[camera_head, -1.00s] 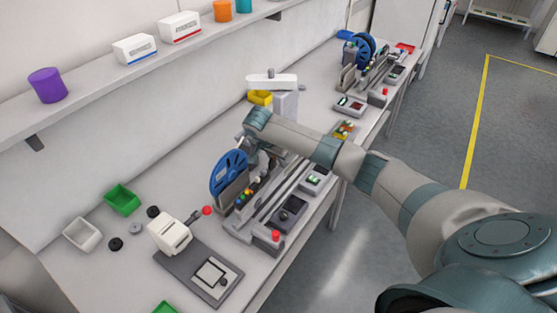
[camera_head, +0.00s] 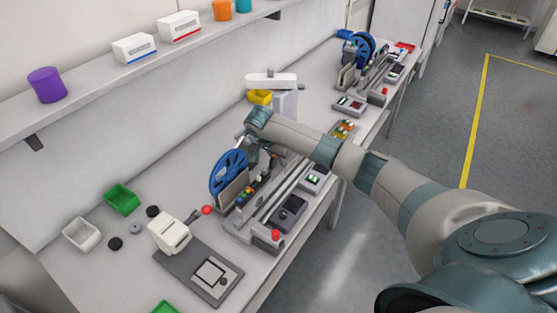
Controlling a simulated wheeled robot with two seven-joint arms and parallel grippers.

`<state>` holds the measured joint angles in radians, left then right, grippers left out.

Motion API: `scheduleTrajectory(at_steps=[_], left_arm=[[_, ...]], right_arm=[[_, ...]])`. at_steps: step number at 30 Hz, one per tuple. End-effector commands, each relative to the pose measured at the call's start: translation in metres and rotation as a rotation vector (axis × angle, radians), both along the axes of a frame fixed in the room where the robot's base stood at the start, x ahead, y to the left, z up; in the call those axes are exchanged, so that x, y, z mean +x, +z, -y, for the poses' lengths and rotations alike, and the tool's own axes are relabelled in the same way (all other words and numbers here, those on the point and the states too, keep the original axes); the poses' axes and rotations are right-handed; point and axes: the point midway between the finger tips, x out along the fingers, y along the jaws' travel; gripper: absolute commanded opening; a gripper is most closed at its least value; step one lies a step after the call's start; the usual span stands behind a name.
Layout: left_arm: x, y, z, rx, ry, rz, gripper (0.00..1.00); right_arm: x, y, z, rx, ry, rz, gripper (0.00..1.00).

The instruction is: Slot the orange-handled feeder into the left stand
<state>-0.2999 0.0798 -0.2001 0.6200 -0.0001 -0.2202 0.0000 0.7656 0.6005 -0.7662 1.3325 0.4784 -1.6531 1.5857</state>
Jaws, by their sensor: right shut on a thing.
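My right gripper (camera_head: 258,163) reaches in from the right and is shut on the feeder with the blue reel (camera_head: 227,177). Its fingertips are mostly hidden behind the wrist and feeder parts. The feeder's orange handle does not show; the gripper likely covers it. The feeder stands upright at the near stand (camera_head: 240,232), the left one, a long grey rail with a red button at its front end. I cannot tell whether the feeder is fully seated in its slot. My left gripper is out of view.
A second stand with a blue-reel feeder (camera_head: 366,45) is farther along the bench. A white device (camera_head: 170,232) on a dark plate, a green bin (camera_head: 122,197) and a white bin (camera_head: 82,233) lie at the near left. A yellow bin (camera_head: 260,97) stands behind my arm.

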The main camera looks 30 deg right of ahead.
Motion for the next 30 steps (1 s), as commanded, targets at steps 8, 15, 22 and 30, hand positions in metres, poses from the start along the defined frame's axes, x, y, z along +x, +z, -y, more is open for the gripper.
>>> scheduleTrajectory(at_steps=[8,15,22,30], left_arm=[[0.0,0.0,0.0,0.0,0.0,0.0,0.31],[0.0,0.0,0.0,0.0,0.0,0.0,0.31],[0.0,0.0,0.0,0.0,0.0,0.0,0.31],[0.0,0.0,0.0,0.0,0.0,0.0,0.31]], right_arm=[[0.003,0.003,0.005,0.0,-0.002,0.004,0.0],[0.005,0.003,0.009,-0.001,0.0,0.004,0.0],[0.006,0.002,0.012,0.0,-0.001,0.004,0.0],[0.008,0.003,0.017,0.0,-0.001,0.004,0.0]])
